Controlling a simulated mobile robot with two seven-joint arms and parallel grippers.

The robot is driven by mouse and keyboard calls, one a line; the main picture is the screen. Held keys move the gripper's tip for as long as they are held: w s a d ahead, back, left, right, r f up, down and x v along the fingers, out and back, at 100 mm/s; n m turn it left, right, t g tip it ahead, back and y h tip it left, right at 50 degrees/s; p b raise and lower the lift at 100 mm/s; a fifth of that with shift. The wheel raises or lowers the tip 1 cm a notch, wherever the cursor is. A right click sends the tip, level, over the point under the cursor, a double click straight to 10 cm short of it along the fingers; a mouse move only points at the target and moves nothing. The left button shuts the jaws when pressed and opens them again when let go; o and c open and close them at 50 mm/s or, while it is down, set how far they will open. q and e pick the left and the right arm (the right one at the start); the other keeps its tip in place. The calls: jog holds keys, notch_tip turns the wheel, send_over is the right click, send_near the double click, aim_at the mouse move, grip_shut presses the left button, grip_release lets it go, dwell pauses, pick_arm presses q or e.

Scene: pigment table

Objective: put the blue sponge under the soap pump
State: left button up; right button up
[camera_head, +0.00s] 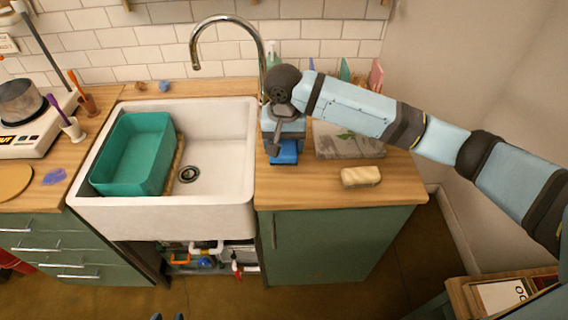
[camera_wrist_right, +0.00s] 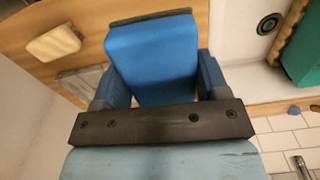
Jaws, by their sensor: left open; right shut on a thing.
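The blue sponge (camera_head: 284,153) is at the left part of the wooden counter, just right of the sink. My right gripper (camera_head: 284,137) is above it, reaching down, and is shut on the sponge. In the right wrist view the sponge (camera_wrist_right: 152,60) sits between the two fingers of the gripper (camera_wrist_right: 158,88). I cannot tell whether the sponge touches the counter. A green bottle, seemingly the soap pump (camera_head: 273,50), stands behind my right wrist near the faucet; its lower part is hidden.
The white sink (camera_head: 225,150) holds a teal tub (camera_head: 132,155). The curved faucet (camera_head: 262,60) rises close to my right wrist. A cream block (camera_head: 360,177) and a grey slab (camera_head: 345,143) lie on the counter to the right. The counter's front strip is clear.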

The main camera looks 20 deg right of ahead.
aim_at(284, 142)
notch_tip(284, 142, up, 5)
jog(key=shift+r, duration=0.1)
jog(key=shift+s+d+r, duration=0.1)
jog(key=shift+r, duration=0.3)
jog(key=s+d+f+n+p, duration=0.1)
jog(key=s+d+n+p, duration=0.2)
jog(key=s+d, duration=0.4)
jog(key=shift+s+d+f+n+p, duration=0.2)
jog(key=shift+s+f+n+p, duration=0.15)
jog(key=shift+s+p, duration=0.55)
jog(key=shift+s, duration=0.15)
